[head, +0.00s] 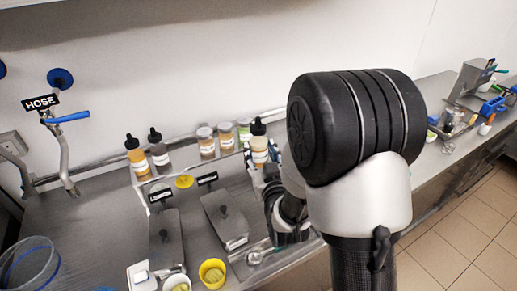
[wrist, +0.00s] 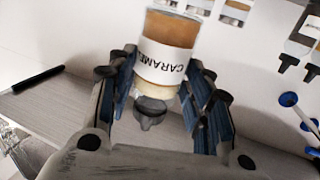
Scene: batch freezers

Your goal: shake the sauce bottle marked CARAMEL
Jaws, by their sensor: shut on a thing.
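The CARAMEL bottle (head: 259,152) stands upright in the head view, with amber sauce, a white label and a black cap. In the wrist view the bottle (wrist: 165,50) appears upside down, its label reading CARAMEL and its dark cap toward the bottom of the picture. My gripper (wrist: 158,88) is shut on it, with one blue-padded finger on each side. In the head view my gripper (head: 264,176) is at the bottle's lower part, partly hidden by my arm. I cannot tell whether the bottle's base touches the shelf.
An orange sauce bottle (head: 137,155) and a dark bottle (head: 159,151) stand to the left, with lidded jars (head: 206,142) between. Metal lids (head: 224,218) and a yellow cup (head: 212,273) are in front. A HOSE sign (head: 40,103) hangs on the left wall.

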